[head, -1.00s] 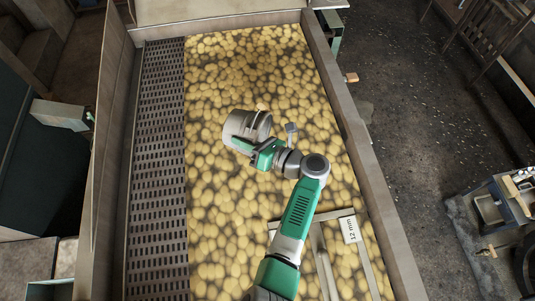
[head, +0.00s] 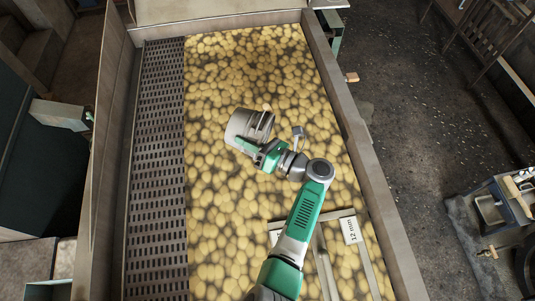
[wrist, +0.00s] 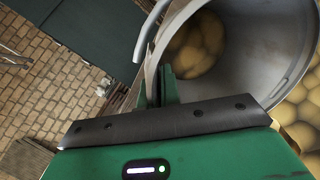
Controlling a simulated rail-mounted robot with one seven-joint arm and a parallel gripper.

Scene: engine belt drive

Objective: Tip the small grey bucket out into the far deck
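The small grey bucket (head: 244,128) is held tilted on its side above a deck (head: 205,185) covered with yellow potato-like lumps. Its mouth faces right in the head view, and a yellowish lump (head: 267,107) shows at its upper rim. My gripper (head: 247,146) is shut on the bucket's near side. In the wrist view the fingers (wrist: 160,90) pinch the bucket's wall (wrist: 265,45), with a curved handle beside them. Several yellow lumps (wrist: 197,50) show inside the bucket's opening. How full it is cannot be told.
A slotted grey strip (head: 158,170) runs along the deck's left side. Raised walls (head: 370,170) border the deck. A metal frame with a "12 mm" label (head: 350,230) lies at the near right, beside my arm. Dark floor is outside on the right.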

